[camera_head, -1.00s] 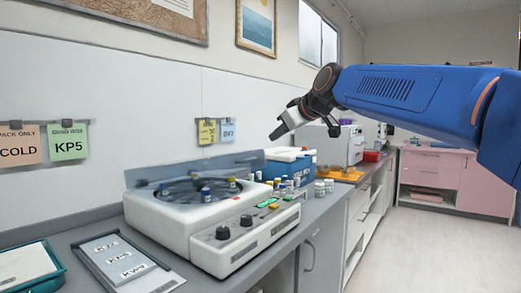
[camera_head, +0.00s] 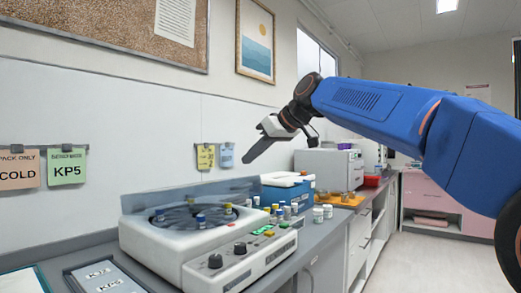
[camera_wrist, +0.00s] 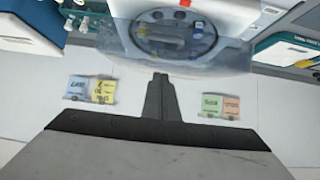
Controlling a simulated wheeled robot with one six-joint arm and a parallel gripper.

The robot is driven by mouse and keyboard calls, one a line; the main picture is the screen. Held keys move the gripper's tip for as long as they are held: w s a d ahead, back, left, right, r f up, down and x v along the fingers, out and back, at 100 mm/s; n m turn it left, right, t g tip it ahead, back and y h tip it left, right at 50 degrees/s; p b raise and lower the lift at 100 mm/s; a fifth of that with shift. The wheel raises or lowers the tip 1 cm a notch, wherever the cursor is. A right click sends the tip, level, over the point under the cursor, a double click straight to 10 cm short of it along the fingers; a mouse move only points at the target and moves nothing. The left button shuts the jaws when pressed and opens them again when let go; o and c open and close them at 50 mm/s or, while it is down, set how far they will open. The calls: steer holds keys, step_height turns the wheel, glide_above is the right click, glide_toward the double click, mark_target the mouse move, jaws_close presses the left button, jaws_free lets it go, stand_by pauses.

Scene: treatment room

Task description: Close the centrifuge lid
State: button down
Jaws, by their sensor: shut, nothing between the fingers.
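The white centrifuge (camera_head: 165,241) stands on the counter with its round rotor bowl uncovered and several capped tubes inside. Its see-through grey lid (camera_head: 140,203) is raised along the back edge, by the wall. In the wrist view, the lid (camera_wrist: 120,52) lies as a hazy sheet across the centrifuge (camera_wrist: 228,12). My gripper (camera_head: 246,159) is shut and empty, pointing down and left near the lid's top right end. In the wrist view, my gripper (camera_wrist: 159,77) overlaps the lid's edge; I cannot tell whether they touch.
Several small vials (camera_head: 283,211) stand right of the centrifuge, before a blue and white box (camera_head: 288,190). A white machine (camera_head: 330,170) stands farther back. A labelled tray (camera_head: 105,279) lies at the front left. The wall is close behind the centrifuge.

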steer(key=x, duration=0.3)
steer(key=shift+a+f, duration=0.1)
steer(key=shift+f, duration=0.05)
steer(key=shift+s+d+f, duration=0.15)
steer(key=shift+d+f, duration=0.05)
steer(key=shift+f, duration=0.4)
steer(key=shift+s+d+f, duration=0.1)
steer(key=shift+d+f, duration=0.1)
steer(key=shift+f, duration=0.45)
steer(key=shift+s+d+f, duration=0.15)
steer(key=shift+d+f, duration=0.05)
steer(key=shift+f, duration=0.4)
